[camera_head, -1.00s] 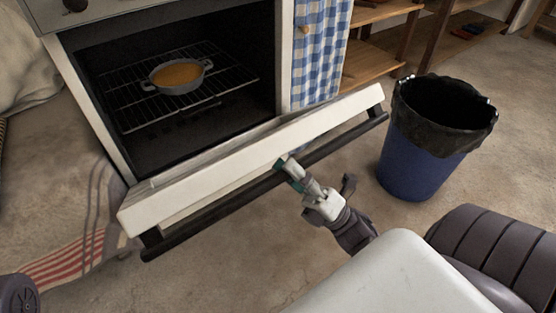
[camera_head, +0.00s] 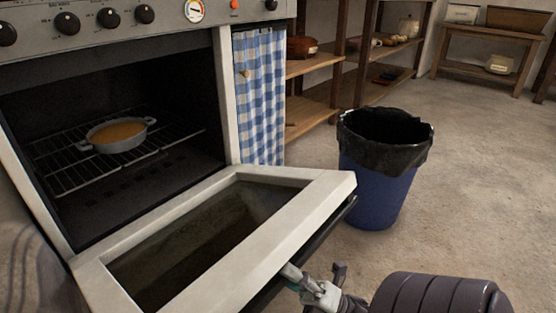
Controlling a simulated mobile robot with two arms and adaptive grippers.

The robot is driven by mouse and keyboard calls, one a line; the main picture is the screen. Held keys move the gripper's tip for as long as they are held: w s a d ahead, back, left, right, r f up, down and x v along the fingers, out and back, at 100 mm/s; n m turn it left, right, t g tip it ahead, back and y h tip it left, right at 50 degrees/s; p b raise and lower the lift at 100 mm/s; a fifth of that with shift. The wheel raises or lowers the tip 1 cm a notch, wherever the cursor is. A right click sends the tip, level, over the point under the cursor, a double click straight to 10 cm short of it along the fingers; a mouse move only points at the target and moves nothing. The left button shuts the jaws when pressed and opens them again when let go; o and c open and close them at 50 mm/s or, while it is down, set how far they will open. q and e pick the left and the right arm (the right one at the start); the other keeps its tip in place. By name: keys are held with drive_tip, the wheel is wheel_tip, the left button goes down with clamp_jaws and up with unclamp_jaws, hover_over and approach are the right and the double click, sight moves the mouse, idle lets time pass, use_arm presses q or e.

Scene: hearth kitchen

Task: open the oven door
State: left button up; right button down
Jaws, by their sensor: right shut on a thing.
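The oven (camera_head: 228,95) stands at the left with its white-framed door (camera_head: 272,231) folded far down, its inner glass facing up. The dark handle bar (camera_head: 326,229) runs along the door's outer edge. My right gripper (camera_head: 292,274) is at the handle, shut on it, low in the middle of the view; its fingertips are partly hidden by the door edge. My left gripper is not in view. Inside the oven, a grey two-handled dish (camera_head: 122,144) with orange-brown contents sits on a wire rack (camera_head: 72,178).
A blue bin (camera_head: 374,191) with a black liner stands close to the right of the door. A blue checked curtain (camera_head: 260,95) hangs beside the oven. Wooden shelves (camera_head: 312,66) stand behind. The floor (camera_head: 470,200) at the right is clear.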

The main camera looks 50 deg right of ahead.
idle(0.3)
drive_tip(key=c, duration=0.8)
unclamp_jaws()
drive_tip(key=shift+s+d+f, duration=0.1)
drive_tip(key=shift+s+f, duration=0.05)
drive_tip(key=shift+f, duration=0.05)
drive_tip(key=v, duration=1.1)
drive_tip(key=shift+s+f, duration=0.2)
drive_tip(key=shift+s, duration=0.05)
drive_tip(key=shift+d, duration=0.15)
